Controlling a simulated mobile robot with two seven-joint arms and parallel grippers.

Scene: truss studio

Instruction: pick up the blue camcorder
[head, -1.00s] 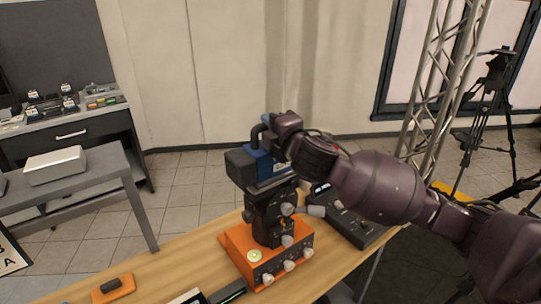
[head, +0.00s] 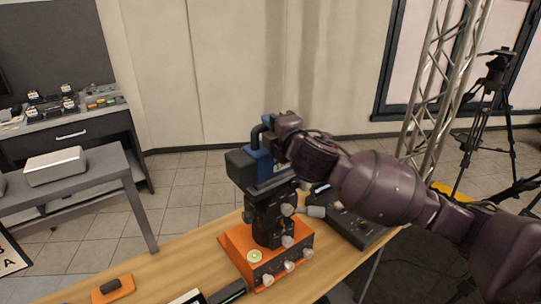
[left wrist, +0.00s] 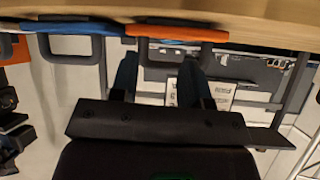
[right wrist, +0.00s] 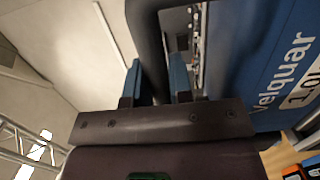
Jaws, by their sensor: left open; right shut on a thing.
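The blue camcorder (head: 265,166) has a black front end and a black top handle. It is upright, directly above a black mount (head: 268,215) on an orange box with knobs (head: 236,243). I cannot tell whether it touches the mount. My right gripper (right wrist: 156,85) is shut on the camcorder's black handle, with one finger on each side. The blue side with white lettering fills the right of the right wrist view (right wrist: 268,60). My left gripper (left wrist: 157,80) is open and empty near a wooden table edge, and is outside the head view.
The wooden table (head: 180,262) holds a dark control panel (head: 350,220) right of the orange box and a small orange block (head: 112,289) at front left. A grey side table (head: 100,180) stands left. A metal truss (head: 440,80) and tripods stand right.

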